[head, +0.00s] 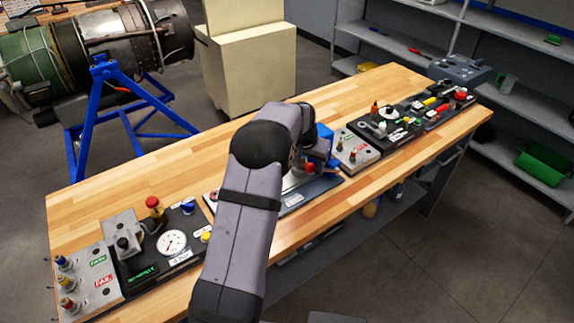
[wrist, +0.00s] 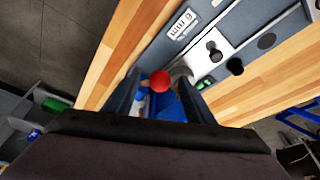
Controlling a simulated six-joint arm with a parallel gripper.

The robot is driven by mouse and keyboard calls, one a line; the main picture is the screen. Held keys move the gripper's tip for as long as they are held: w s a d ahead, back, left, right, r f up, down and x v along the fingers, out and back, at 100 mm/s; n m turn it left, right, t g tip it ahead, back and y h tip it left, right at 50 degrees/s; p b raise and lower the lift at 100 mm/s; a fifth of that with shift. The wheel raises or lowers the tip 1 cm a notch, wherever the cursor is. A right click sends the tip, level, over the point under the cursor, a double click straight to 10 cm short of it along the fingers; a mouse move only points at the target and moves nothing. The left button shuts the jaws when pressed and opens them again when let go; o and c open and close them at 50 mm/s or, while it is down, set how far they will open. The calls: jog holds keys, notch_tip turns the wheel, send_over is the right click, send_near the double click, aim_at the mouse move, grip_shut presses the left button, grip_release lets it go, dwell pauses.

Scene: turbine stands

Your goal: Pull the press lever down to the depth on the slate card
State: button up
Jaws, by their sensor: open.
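The press lever ends in a red ball knob (wrist: 160,81), which lies between the two spread fingers of my gripper (wrist: 160,76) in the wrist view. The fingers stand apart from the knob on both sides; I cannot tell its exact depth relative to the tips. The knob also shows small in the head view (head: 310,167), beside my wrist. Part of the blue press (head: 324,138) shows behind my wrist. A card (wrist: 184,25) on the grey base bears a number that looks like 6 mm. My arm hides much of the press in the head view.
The wooden bench (head: 105,195) carries a panel with a dial gauge (head: 171,242) at front left and a black tool tray (head: 385,128) at right. A grey plate with dark holes (wrist: 215,50) is near the knob. A turbine (head: 95,45) stands at back left.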

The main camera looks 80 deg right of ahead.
jog(key=shift+d+f, duration=0.15)
jog(key=shift+f, duration=0.25)
jog(key=shift+c, duration=0.2)
grip_shut()
jog(key=shift+f+b, duration=0.1)
jog(key=shift+b, duration=0.25)
jog(key=shift+w+a+f+g+h+b, duration=0.3)
jog(key=shift+f+b, duration=0.15)
jog(key=shift+b, duration=1.3)
jog(key=shift+w+a+f+g+h+b, duration=0.15)
jog(key=shift+f+g+h+b, duration=0.2)
jog(key=shift+b, duration=1.35)
jog(key=shift+w+a+f+g+h+b, duration=0.2)
jog(key=shift+f+b, duration=0.25)
jog(key=shift+b, duration=1.4)
jog(key=shift+w+a+f+g+h+b, duration=0.15)
jog(key=shift+f+h+b, duration=0.2)
jog(key=shift+b, duration=1.5)
jog(key=shift+w+a+f+g+h+b, duration=0.15)
jog(key=shift+f+b, duration=0.35)
jog(key=shift+b, duration=1.35)
